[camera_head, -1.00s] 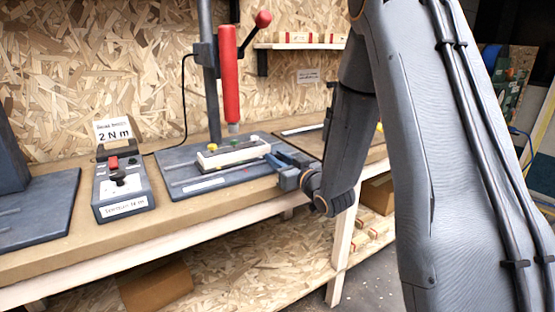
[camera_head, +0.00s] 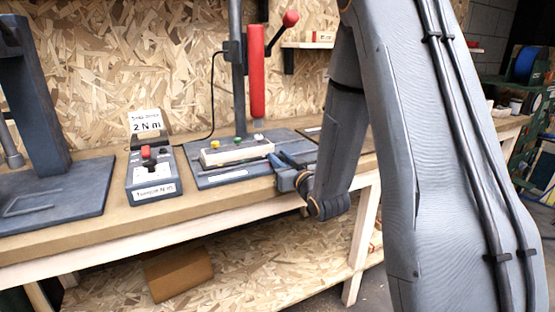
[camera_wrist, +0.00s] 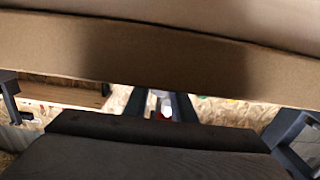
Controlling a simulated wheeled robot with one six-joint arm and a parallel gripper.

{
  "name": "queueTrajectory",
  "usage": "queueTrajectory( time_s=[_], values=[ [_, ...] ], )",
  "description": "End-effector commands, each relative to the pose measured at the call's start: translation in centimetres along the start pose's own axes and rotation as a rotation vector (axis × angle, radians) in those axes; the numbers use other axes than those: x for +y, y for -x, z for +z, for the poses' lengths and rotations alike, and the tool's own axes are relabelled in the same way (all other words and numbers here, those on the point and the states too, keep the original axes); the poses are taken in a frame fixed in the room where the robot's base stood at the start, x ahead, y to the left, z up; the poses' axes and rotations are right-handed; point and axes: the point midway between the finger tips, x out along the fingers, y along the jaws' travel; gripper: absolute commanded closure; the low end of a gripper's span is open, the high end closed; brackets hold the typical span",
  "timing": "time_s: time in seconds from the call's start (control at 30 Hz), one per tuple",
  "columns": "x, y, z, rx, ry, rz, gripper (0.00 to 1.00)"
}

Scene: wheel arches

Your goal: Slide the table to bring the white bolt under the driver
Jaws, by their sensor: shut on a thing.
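The sliding table (camera_head: 232,155) is a long cream block on a dark blue base plate (camera_head: 203,179). A yellow bolt (camera_head: 215,144), a green bolt (camera_head: 238,141) and a white bolt (camera_head: 258,137) stand along its top, white at the right. The red driver (camera_head: 256,75) hangs upright, its grey tip (camera_head: 258,122) above the table. In the head view the white bolt appears directly below the tip, with a gap. My gripper (camera_head: 279,161) is shut at the table's right end; the held part is hidden. The gripper's fingers (camera_wrist: 162,105) show small in the wrist view.
A torque box (camera_head: 152,175) with a "2 N m" card (camera_head: 146,124) stands left of the base plate. Another dark stand (camera_head: 45,120) is at the far left. A brown carton (camera_head: 178,274) sits on the lower shelf. The bench edge (camera_wrist: 150,60) crosses the wrist view.

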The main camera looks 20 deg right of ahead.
Motion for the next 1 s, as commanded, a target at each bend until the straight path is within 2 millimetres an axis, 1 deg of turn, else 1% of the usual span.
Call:
queueTrajectory(
  time_s=[0.03, 0.07, 0.13, 0.4, 0.5, 0.57, 0.9, 1.0],
  values=[
    [-0.4, 0.0, 0.0, 0.000, 0.000, -0.009, 1.00],
    [-0.4, 0.0, 0.0, 0.000, 0.000, -0.010, 0.72],
    [-0.4, 0.0, 0.0, 0.000, 0.000, -0.009, 0.60],
    [-0.1, 0.1, 0.0, 0.000, 0.000, -0.005, 0.59],
    [-0.1, 0.5, 0.0, 0.000, 0.000, -0.004, 0.59],
    [-0.1, 1.1, 0.1, -0.001, -0.001, -0.005, 0.59],
    [-0.2, 6.3, 0.1, -0.001, 0.000, -0.005, 0.59],
    [-0.2, 7.3, 0.1, -0.001, 0.000, -0.007, 0.59]
  ],
)
